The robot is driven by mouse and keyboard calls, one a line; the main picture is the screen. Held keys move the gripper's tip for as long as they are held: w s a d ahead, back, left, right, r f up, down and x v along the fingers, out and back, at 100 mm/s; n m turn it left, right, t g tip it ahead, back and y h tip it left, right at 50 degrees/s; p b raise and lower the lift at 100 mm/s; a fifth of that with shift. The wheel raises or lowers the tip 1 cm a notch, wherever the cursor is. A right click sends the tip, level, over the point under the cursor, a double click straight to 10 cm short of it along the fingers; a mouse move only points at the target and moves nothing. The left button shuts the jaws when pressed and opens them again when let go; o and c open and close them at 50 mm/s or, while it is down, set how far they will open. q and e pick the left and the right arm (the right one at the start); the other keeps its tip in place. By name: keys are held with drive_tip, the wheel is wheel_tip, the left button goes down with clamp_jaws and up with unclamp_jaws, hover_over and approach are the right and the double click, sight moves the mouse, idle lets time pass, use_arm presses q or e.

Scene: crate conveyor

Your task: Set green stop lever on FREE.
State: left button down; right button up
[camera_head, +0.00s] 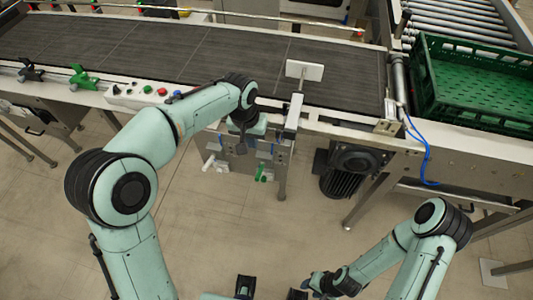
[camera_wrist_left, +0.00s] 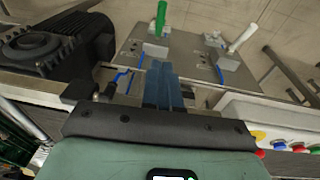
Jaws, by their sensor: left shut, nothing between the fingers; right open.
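The green stop lever (camera_head: 261,172) is on a grey panel (camera_head: 226,158) below the conveyor's front edge. In the left wrist view its green handle (camera_wrist_left: 161,18) points towards the top of the picture from a light block. A white-handled lever (camera_wrist_left: 243,38) is beside it, also in the head view (camera_head: 209,163). No FREE lettering is readable. My left gripper (camera_wrist_left: 162,85) is shut and empty, its tips just short of the green lever's block; contact cannot be told. It also shows in the head view (camera_head: 241,143). My right gripper (camera_head: 308,284) is open, low and far from the panel.
The conveyor belt (camera_head: 190,50) runs behind the panel. A dark motor (camera_head: 350,170) hangs to its right. A green crate (camera_head: 480,119) is at the right. Coloured buttons (camera_head: 162,91) and a green bracket (camera_head: 81,77) line the front rail. The floor in front is clear.

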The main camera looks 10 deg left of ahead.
use_arm(q)
drive_tip(key=f, duration=0.8)
drive_tip(key=d+f, duration=0.1)
drive_tip(key=f, duration=0.3)
drive_tip(key=shift+s+f+b, duration=0.2)
drive_tip(key=shift+s+b, duration=0.1)
drive_tip(key=shift+b, duration=0.05)
drive_tip(key=shift+s+d+f, duration=0.1)
drive_tip(key=shift+s+f, duration=0.05)
drive_tip(key=shift+f, duration=0.3)
use_arm(e)
drive_tip(key=shift+s+a+f, duration=0.1)
drive_tip(key=shift+s+f, duration=0.3)
drive_tip(key=shift+f, duration=0.05)
